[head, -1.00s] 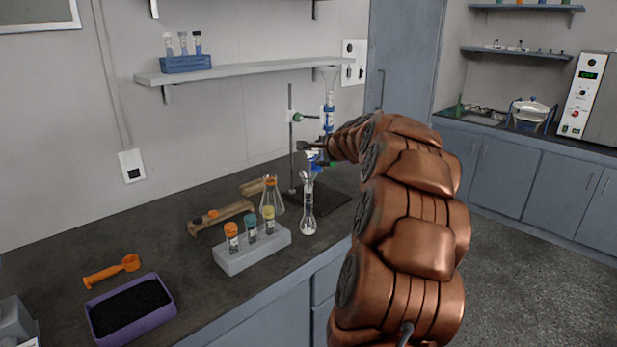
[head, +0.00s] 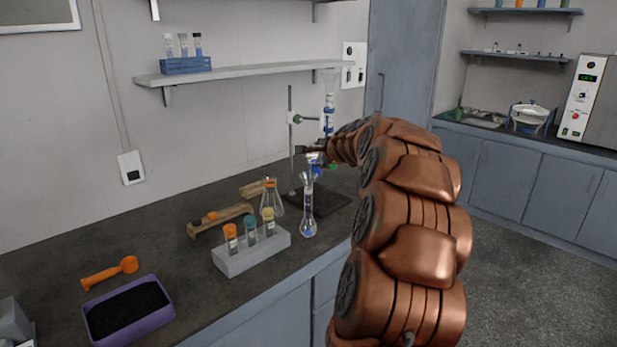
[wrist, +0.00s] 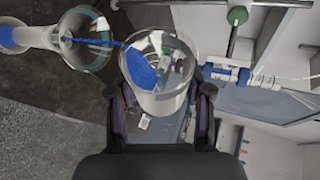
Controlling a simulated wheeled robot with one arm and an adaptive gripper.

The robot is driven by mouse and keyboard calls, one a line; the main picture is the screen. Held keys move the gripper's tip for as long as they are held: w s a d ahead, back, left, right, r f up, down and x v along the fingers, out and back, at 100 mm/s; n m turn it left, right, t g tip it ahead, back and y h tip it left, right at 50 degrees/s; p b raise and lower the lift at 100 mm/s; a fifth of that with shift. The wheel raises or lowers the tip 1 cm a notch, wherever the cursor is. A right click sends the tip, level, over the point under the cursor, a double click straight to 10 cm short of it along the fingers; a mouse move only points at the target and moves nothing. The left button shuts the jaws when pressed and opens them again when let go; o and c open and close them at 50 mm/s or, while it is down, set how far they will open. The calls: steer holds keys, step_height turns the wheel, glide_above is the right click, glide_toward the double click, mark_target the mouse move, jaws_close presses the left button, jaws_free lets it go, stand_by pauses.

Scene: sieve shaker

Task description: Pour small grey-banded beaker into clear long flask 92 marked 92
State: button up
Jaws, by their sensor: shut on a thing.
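My gripper (wrist: 159,92) is shut on the small clear beaker (wrist: 158,72), which holds blue liquid. In the wrist view a thin blue stream runs from the beaker's rim to the flared mouth of the clear long flask (wrist: 84,38). Blue liquid shows in the flask's bulb at the left edge. In the head view the long flask (head: 308,205) stands upright on the bench with blue in its round bulb. The beaker is small there and partly hidden by my gripper (head: 313,150), just above the flask's mouth. I cannot read the 92 mark or see the grey band.
A white rack (head: 240,262) with several capped vials stands left of the flask. A conical flask (head: 271,203) is close behind it. A retort stand (head: 291,140) holds a glass column (head: 329,105) behind my gripper. A purple tray (head: 160,320) and orange scoop (head: 110,272) lie front left.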

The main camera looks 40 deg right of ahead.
steer(key=shift+f+b, duration=0.15)
steer(key=shift+b, duration=0.4)
stand_by(0.5)
steer(key=shift+a+r+n+h+b, duration=0.25)
steer(key=shift+r+n+h+b, duration=0.1)
steer(key=shift+n+h+b, duration=0.45)
stand_by(1.9)
steer(key=shift+d+r+m+p, duration=0.1)
steer(key=shift+r+m+p, duration=0.15)
steer(key=shift+p, duration=0.3)
steer(key=shift+d+f+m+y+p, duration=0.15)
steer(key=shift+f+m+y+p, duration=0.15)
steer(key=shift+y+p, duration=0.3)
steer(key=r+m+y+p, duration=0.1)
steer(key=p, duration=0.3)
steer(key=shift+d, duration=0.15)
steer(key=shift+f+m+y+p, duration=0.15)
steer(key=shift+m+y+p, duration=0.2)
steer(key=shift+p, duration=0.35)
steer(key=shift+f, duration=0.5)
steer(key=shift+p, duration=0.45)
